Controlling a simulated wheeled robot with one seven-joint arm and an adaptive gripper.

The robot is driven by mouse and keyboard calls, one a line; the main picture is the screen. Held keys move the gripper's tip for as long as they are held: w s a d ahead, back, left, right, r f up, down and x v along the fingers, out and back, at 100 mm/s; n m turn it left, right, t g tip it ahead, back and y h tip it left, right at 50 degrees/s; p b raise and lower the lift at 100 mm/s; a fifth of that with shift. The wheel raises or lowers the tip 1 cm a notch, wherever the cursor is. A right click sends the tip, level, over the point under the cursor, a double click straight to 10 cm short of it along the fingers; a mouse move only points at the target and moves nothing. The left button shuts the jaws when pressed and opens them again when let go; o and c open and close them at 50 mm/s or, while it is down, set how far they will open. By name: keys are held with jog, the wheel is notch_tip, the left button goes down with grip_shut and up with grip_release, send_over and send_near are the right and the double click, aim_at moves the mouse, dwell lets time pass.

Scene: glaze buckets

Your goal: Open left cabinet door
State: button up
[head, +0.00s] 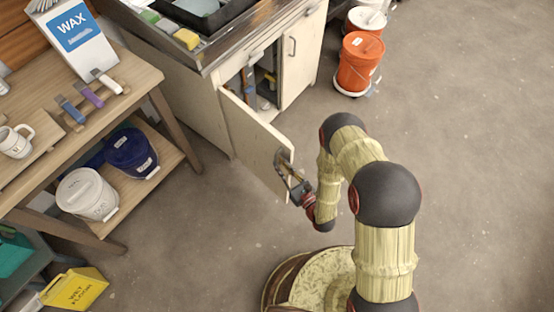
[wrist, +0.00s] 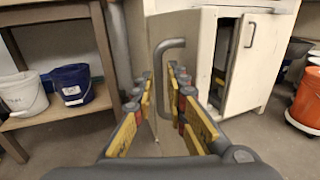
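The left cabinet door (head: 254,146) stands swung outward from the sink cabinet (head: 185,93), with part of the interior showing. In the wrist view the door (wrist: 186,30) is seen nearly edge-on, with its grey bar handle (wrist: 161,72) facing me. My gripper (head: 287,172) is at the door's outer end in the head view. In the wrist view my gripper (wrist: 165,85) has its yellow-padded fingers apart, one on each side of the handle. I see gaps beside the bar, and no firm grip shows.
The right cabinet door (head: 302,57) looks shut. Orange buckets (head: 355,68) stand right of the cabinet. A wooden shelf table (head: 143,76) with buckets stands left, and a yellow wet-floor sign (head: 75,289) lies lower left. Floor (head: 470,150) at right is clear.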

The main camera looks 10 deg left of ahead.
jog(key=v, duration=0.8)
jog(key=shift+s+d, duration=0.25)
jog(key=shift+f, duration=0.1)
